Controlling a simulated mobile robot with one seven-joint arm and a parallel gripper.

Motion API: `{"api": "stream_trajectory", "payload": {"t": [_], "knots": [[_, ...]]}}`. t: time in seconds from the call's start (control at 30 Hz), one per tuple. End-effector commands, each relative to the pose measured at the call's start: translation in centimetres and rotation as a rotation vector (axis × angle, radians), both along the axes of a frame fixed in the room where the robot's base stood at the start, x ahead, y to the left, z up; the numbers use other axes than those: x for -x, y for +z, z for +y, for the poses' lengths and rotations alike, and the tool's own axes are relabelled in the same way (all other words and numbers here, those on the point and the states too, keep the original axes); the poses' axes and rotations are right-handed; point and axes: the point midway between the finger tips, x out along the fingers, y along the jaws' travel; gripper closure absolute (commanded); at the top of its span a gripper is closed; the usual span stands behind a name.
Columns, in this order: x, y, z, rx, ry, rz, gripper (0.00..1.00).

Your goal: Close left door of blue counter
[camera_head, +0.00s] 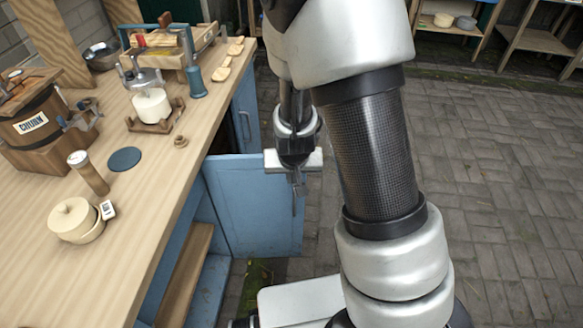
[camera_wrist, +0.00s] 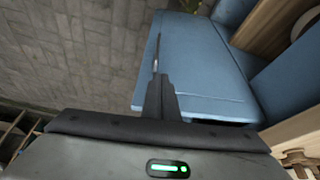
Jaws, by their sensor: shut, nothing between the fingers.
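The blue counter (camera_head: 171,245) has a wooden top and runs along the left of the head view. A blue door panel (camera_head: 245,205) stands swung out from its front, wide open, and fills the upper middle of the wrist view (camera_wrist: 205,70). A second blue door (camera_head: 248,105) stands farther back, also swung out, with a dark gap beside it. I cannot tell for sure which is the left door. My gripper (camera_head: 297,188) is shut and empty, pointing down at the nearer panel's outer edge. Its fingers (camera_wrist: 157,62) overlap the panel; contact is unclear.
Wooden shelf boards (camera_head: 188,270) show inside the counter's open front. On the top stand a churn (camera_head: 30,125), a round lidded pot (camera_head: 75,218), a blue disc (camera_head: 125,159) and a white jar (camera_head: 151,105). Clear paved floor (camera_head: 490,200) lies to the right.

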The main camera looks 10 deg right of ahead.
Motion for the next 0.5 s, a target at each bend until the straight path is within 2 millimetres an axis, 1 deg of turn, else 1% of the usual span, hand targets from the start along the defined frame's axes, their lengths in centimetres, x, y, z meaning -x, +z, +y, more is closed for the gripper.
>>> {"api": "stream_trajectory", "payload": {"t": [0.03, 0.1, 0.33, 0.37, 0.4, 0.5], "knots": [[-0.4, -1.4, -0.2, 0.001, -0.002, 0.002, 1.0], [-0.9, -2.9, -0.3, 0.001, -0.003, 0.004, 1.0], [-2.7, -7.3, -0.5, 0.001, 0.0, 0.002, 1.0], [-3.1, -7.5, -0.5, 0.0, 0.0, 0.0, 1.0], [-4.0, -7.1, -0.5, 0.0, 0.0, -0.003, 1.0], [-5.3, -7.0, -0.8, 0.001, 0.001, -0.001, 1.0]]}}
